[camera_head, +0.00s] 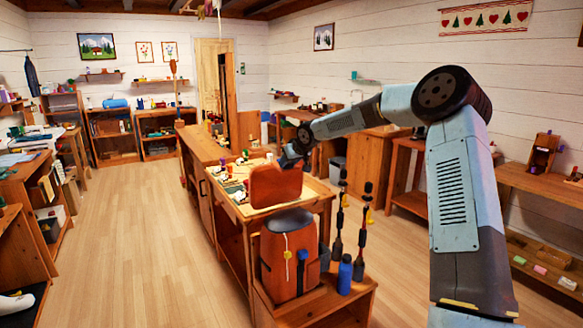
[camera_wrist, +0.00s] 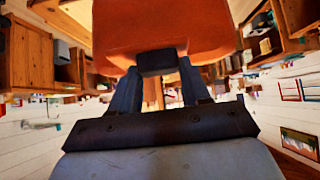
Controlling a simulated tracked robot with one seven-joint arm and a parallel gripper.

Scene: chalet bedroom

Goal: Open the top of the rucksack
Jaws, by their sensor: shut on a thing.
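The orange lid (camera_head: 276,187) is raised above and behind that top. My gripper (camera_head: 287,162) is at the lid's upper edge. In the wrist view, my gripper (camera_wrist: 157,72) is shut on a dark tab (camera_wrist: 156,61) at the edge of the orange lid (camera_wrist: 165,25). The lid's hinge is hidden.
A blue bottle (camera_head: 345,275) and dark poles (camera_head: 338,225) stand right of the rucksack on the bench (camera_head: 345,310). Behind the lid is a wooden counter (camera_head: 205,145) with small items. The floor (camera_head: 130,240) at the left is clear.

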